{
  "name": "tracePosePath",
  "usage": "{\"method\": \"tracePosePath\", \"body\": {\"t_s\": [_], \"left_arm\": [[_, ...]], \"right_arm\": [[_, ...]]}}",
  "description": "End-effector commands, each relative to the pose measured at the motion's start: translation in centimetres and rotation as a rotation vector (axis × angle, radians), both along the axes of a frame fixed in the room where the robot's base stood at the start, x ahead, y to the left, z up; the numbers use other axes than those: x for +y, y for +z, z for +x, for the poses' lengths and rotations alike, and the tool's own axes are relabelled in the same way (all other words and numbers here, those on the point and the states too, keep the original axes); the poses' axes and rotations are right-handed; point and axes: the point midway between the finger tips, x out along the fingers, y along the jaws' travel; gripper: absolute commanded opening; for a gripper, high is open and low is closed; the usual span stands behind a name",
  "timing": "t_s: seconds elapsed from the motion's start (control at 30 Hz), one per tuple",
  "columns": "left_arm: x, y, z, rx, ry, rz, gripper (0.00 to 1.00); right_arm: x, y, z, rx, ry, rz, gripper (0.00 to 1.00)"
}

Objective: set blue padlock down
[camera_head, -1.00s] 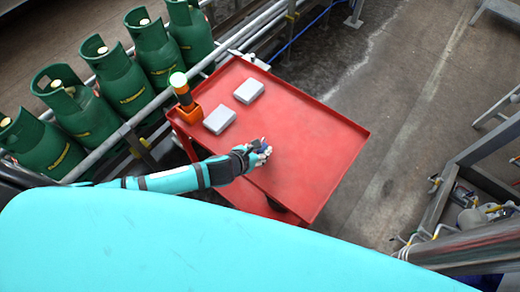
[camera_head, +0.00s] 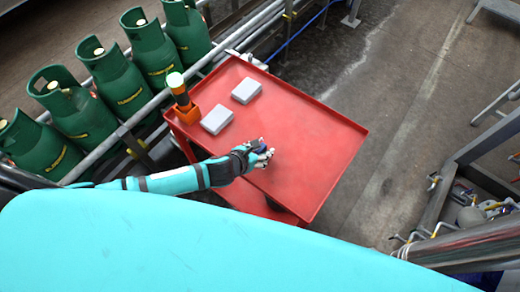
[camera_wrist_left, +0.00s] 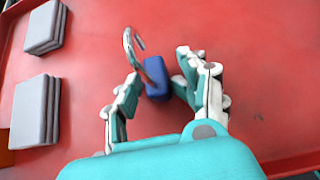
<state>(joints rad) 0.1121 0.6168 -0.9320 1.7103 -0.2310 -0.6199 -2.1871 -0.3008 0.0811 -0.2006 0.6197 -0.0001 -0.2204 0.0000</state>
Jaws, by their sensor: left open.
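The blue padlock (camera_wrist_left: 156,78) is on the red cart top (camera_wrist_left: 265,70) in the left wrist view, its metal shackle open and pointing up and left. My left gripper (camera_wrist_left: 158,90) is open around it, one finger on each side. My right gripper is not in view.
The cart has a raised rim (camera_head: 342,175). Green gas cylinders (camera_head: 118,84) stand behind a railing at left. The cart's right half is clear.

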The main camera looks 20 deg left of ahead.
Motion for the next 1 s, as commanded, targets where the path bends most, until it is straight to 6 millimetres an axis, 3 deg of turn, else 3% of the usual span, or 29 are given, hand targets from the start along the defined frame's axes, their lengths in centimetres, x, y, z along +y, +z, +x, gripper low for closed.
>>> {"method": "tracePosePath", "body": {"t_s": [0.03, 0.13, 0.23, 0.7, 1.0], "left_arm": [[0.5, -1.2, -1.0, 0.028, 0.003, 0.017, 0.44], [0.5, -0.7, -1.0, 0.028, 0.003, 0.017, 0.44], [0.5, 0.4, -1.1, 0.027, 0.002, 0.016, 0.44], [2.8, 7.2, -7.6, 0.014, 0.000, 0.011, 0.44], [3.3, 8.7, -8.9, 0.011, 0.002, 0.008, 0.44]], "right_arm": [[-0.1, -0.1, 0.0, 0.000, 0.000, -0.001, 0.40], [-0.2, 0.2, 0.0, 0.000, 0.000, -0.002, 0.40], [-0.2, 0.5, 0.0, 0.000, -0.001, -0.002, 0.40], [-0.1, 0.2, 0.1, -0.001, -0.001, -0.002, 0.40], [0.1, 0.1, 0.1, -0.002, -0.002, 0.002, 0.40]]}}
